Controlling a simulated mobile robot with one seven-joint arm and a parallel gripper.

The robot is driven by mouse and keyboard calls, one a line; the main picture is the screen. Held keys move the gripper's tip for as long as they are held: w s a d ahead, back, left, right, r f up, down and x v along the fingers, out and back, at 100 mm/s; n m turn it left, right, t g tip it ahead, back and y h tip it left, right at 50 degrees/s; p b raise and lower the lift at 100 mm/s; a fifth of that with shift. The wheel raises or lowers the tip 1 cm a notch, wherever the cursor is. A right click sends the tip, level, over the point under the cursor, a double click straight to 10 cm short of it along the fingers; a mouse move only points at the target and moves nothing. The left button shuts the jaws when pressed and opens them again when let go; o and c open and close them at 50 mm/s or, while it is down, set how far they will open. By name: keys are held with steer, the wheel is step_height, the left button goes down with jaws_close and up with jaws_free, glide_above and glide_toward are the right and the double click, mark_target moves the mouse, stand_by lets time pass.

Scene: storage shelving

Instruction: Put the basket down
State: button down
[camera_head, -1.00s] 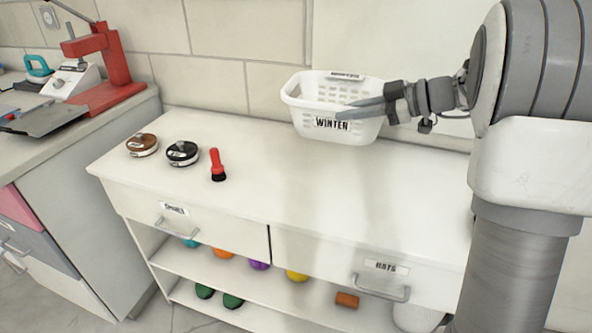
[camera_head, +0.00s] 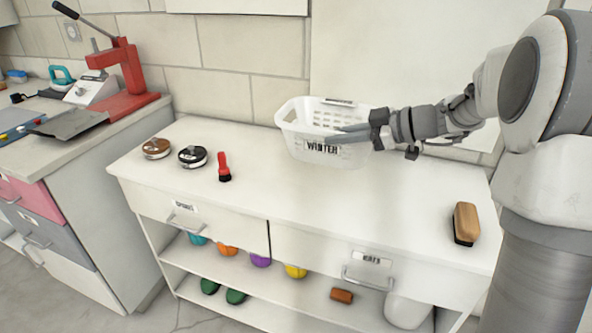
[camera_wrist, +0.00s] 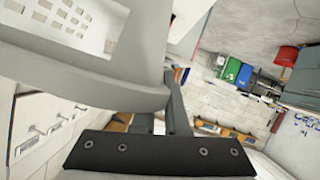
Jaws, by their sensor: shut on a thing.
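The white plastic basket (camera_head: 300,149), labelled WINTER, is upright at the back of the white counter (camera_head: 270,185), right of its middle. Its slotted wall also fills the upper left of the wrist view (camera_wrist: 60,42).
A brown brush (camera_head: 466,223) lies at the right end. The counter in front of the basket is clear. The wall is close behind.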

steer(key=w+a+f+b, duration=0.2)
steer(key=w+a+f, duration=0.1)
steer(key=a+f, duration=0.8)
steer(key=shift+a, duration=0.2)
steer(key=shift+f+b, duration=0.2)
steer(key=shift+b, duration=0.25)
steer(key=c, duration=0.9)
jaws_free()
steer(key=shift+s, duration=0.1)
steer(key=shift+c, duration=0.2)
steer(key=shift+r, duration=0.15)
